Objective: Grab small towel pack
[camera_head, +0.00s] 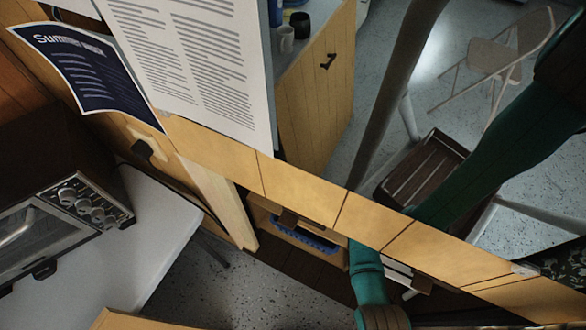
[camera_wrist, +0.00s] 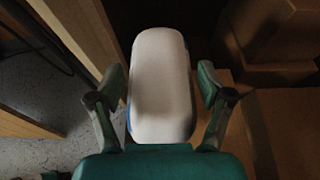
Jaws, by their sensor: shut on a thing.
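The small towel pack (camera_wrist: 160,60) is a white, rounded, upright-looking block in the middle of the wrist view, with a thin blue edge low on its left side. My gripper (camera_wrist: 162,82) has one green-tipped finger on each side of it and is shut on it. The pack's underside and far side are hidden. In the head view the pack cannot be made out; my green arm reaches down behind a wooden panel, which hides part of it.
A wooden panel edge (camera_head: 350,215) crosses the head view diagonally. A low shelf holds a blue item (camera_head: 305,236). A white table (camera_head: 160,215) with an oven (camera_head: 60,215) stands at left. A brown slatted seat (camera_head: 425,172) stands at right. Cardboard-coloured boxes (camera_wrist: 283,45) are close by the gripper's right.

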